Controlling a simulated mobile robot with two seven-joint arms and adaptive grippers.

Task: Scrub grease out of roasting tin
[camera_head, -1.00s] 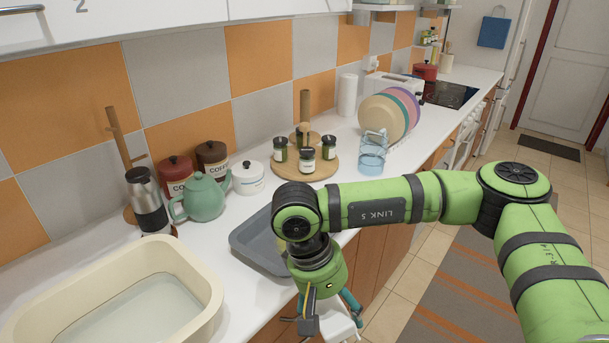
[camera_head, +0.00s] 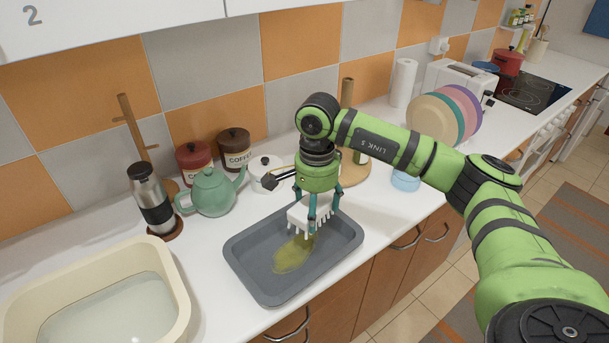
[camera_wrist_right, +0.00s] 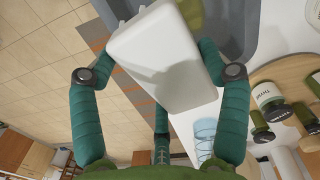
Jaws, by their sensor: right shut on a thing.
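The grey roasting tin (camera_head: 262,286) lies on the white counter in the head view, with a yellow-green grease patch (camera_head: 293,254) on its floor. My right gripper (camera_head: 312,212) is shut on a white scrub brush (camera_head: 303,213) with bristles pointing down. The brush is over the tin, at the far edge of the grease; I cannot tell whether the bristles touch it. In the right wrist view the white brush back (camera_wrist_right: 165,60) sits between the teal fingers, and part of the grey tin shows behind it. My left gripper is not in view.
A cream basin of water (camera_head: 168,262) stands left of the tin. Behind are a green teapot (camera_head: 212,194), a steel flask (camera_head: 150,198), canisters (camera_head: 235,150) and a wooden turntable (camera_head: 355,172). The counter's front edge runs close to the tin.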

